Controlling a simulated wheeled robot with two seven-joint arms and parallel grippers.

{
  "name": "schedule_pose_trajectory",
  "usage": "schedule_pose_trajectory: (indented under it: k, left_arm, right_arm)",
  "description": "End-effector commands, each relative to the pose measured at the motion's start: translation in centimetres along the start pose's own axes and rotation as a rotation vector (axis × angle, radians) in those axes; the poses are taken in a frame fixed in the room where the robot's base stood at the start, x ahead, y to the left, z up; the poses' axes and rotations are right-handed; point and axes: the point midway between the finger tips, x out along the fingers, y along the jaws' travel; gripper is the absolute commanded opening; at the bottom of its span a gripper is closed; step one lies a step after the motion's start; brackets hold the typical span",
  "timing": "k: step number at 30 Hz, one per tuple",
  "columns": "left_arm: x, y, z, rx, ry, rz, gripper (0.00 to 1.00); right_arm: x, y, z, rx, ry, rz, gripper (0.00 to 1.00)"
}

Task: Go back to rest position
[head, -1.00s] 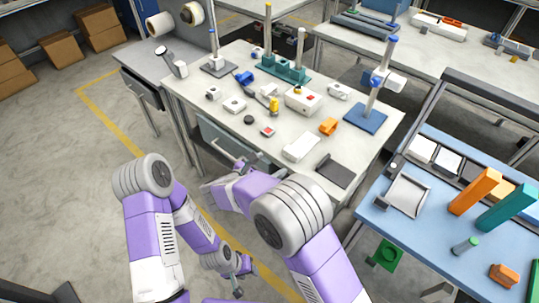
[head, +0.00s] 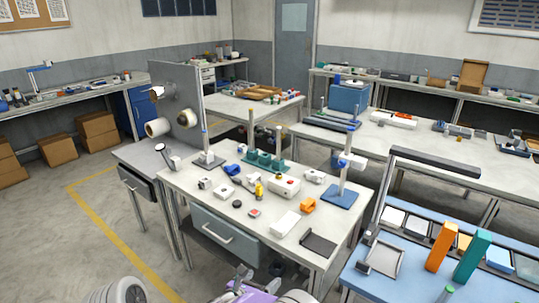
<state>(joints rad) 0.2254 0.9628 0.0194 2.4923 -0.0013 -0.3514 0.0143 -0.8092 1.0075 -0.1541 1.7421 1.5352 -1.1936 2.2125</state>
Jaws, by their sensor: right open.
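My right gripper (head: 243,272) shows at the bottom edge, in front of the white-topped workbench (head: 180,188). It is small and partly cut off, open, with nothing seen between its fingers. My purple right forearm is just below it. Only a grey joint of my left arm shows at the bottom left, and the left gripper is out of the frame. Film reels (head: 157,128) sit on a grey upright panel (head: 176,82) at the bench's far left.
The workbench carries a teal post stand (head: 264,164), a blue-based stand (head: 341,198), an orange block (head: 308,206) and a dark tray (head: 318,243). A blue-topped table (head: 355,282) stands at the right.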

Motion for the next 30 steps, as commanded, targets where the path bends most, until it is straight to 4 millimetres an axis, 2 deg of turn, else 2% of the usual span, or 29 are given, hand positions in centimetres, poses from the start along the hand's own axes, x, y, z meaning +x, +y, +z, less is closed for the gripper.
schedule_pose_trajectory:
  k: [1,5,10,14,17,20,23,27,30]
  left_arm:
    - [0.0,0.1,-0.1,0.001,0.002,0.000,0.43]
    - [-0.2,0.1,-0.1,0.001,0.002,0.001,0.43]
    - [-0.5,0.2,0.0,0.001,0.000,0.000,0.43]
    - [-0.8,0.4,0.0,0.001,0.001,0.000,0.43]
    - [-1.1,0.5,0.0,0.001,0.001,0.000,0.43]
    - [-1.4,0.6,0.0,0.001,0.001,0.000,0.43]
    - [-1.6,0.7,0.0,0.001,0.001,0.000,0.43]
    - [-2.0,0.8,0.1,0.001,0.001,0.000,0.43]
    - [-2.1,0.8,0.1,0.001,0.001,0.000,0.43]
  right_arm:
    - [1.2,-0.6,-0.6,-0.073,0.010,0.007,0.91]
    - [3.4,-1.2,-2.0,-0.293,0.025,0.061,0.91]
    - [6.5,-2.8,-5.3,-0.666,0.053,0.171,0.91]
    - [8.6,-5.0,-9.9,-1.066,0.074,0.334,0.91]
    - [9.0,-6.9,-14.2,-1.395,0.062,0.513,0.91]
    - [8.2,-9.1,-18.6,-1.694,0.010,0.727,0.91]
    - [6.0,-11.3,-22.8,-1.955,-0.102,0.968,0.91]
    - [1.6,-14.5,-27.5,-2.217,-0.364,1.305,0.91]
    - [-1.6,-16.2,-29.5,-2.317,-0.585,1.484,0.91]
